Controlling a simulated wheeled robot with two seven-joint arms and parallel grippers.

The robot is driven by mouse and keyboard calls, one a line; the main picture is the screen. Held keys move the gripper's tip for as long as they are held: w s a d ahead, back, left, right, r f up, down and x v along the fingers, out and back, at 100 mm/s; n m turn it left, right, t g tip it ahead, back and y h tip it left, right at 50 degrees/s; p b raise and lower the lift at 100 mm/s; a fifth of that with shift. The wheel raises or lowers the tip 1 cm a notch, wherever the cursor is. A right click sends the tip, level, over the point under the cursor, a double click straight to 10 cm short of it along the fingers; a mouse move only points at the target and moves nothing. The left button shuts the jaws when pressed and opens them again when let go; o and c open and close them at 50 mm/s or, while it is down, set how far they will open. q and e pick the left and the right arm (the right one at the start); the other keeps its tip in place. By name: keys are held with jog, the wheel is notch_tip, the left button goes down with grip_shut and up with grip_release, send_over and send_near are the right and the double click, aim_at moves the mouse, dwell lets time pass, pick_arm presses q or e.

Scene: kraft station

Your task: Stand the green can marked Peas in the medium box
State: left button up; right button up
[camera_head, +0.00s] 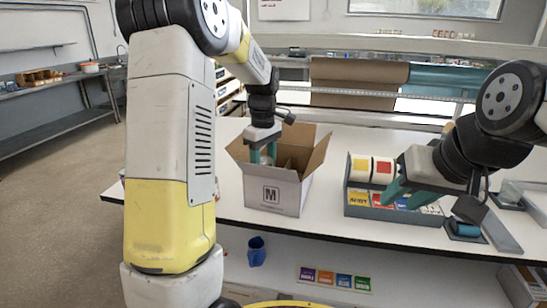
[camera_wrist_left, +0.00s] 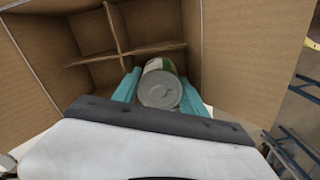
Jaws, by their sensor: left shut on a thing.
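The medium box (camera_head: 272,190) is an open cardboard carton with an M on its front and its flaps spread. It stands on the white table; in the left wrist view its card dividers (camera_wrist_left: 118,28) form compartments. My left gripper (camera_head: 263,154) reaches down into its opening. In the left wrist view my left gripper (camera_wrist_left: 158,92) is shut on a can (camera_wrist_left: 160,90), with a teal finger on each side. The can shows a grey metal end and a white and green side; no word is readable. Whether it touches the box floor is hidden. My right gripper (camera_head: 398,197) is open over the grey tray.
The grey tray (camera_head: 385,214) right of the box holds several cans and colored packets. Trays and a blue item lie further right. A blue cup (camera_head: 256,252) and colored cards (camera_head: 335,278) are on the lower shelf. White tabletop (camera_head: 325,185) is bare between box and tray.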

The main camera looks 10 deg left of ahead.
pick_arm(q)
jog(key=shift+f, duration=2.85)
jog(key=o, duration=1.6)
jog(key=shift+r, duration=8.05)
